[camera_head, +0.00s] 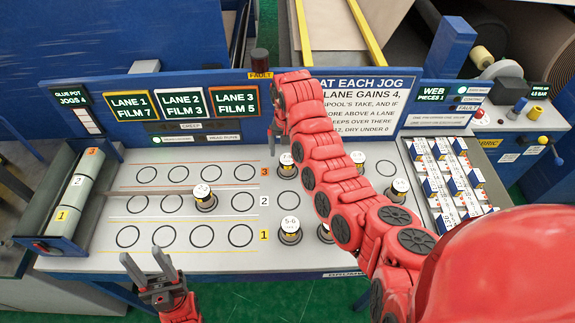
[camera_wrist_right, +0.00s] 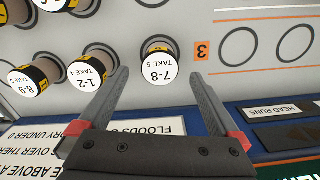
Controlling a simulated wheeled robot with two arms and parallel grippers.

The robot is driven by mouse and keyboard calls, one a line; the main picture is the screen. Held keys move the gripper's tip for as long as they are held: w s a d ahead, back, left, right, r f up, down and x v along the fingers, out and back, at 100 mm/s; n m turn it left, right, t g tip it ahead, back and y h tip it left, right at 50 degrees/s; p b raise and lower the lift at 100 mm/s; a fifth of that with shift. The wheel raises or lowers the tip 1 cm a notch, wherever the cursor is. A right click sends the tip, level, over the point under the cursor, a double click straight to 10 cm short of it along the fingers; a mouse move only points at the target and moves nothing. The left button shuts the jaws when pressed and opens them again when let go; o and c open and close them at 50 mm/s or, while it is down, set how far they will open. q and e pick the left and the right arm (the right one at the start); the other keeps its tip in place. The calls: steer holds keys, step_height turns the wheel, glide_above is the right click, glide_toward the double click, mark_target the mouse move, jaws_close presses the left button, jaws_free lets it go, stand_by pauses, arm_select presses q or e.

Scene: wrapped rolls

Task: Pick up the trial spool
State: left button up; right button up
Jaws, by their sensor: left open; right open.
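No spool is legibly marked as the trial spool. One white-topped spool (camera_head: 204,198) stands in a ring of the middle lane. Several others stand right of the lane numbers, including a spool labelled 5-6 (camera_head: 290,232) and a spool at the lane 3 end (camera_head: 286,162). In the right wrist view a spool labelled 7-8, take 5 (camera_wrist_right: 160,68) appears between the fingertips of my open right gripper (camera_wrist_right: 161,78); contact cannot be told. That gripper (camera_head: 276,142) is above the board's back. My left gripper (camera_head: 142,262) is open and empty at the front edge.
Spools labelled 1-2 (camera_wrist_right: 87,72) and 8-9 (camera_wrist_right: 35,78) stand nearby in the wrist view. My right arm covers part of the right-hand rings. A lane sign panel (camera_head: 182,105) stands behind the board. A rack of small boxes (camera_head: 455,180) is at right, rolls (camera_head: 82,180) at left.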

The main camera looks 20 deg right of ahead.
mark_target(288, 160)
steer(key=shift+f, duration=0.3)
steer(key=shift+f+p, duration=0.2)
steer(key=shift+p, duration=0.2)
steer(key=f+p, duration=0.2)
steer(key=f, duration=0.1)
steer(key=shift+s+a+f, duration=0.1)
steer(key=shift+s, duration=0.1)
steer(key=shift+w+f+p, duration=0.1)
steer(key=shift+f+p, duration=0.2)
steer(key=shift+f, duration=0.55)
steer(key=c, duration=1.5)
steer(key=shift+r, duration=0.1)
steer(key=shift+c, duration=0.2)
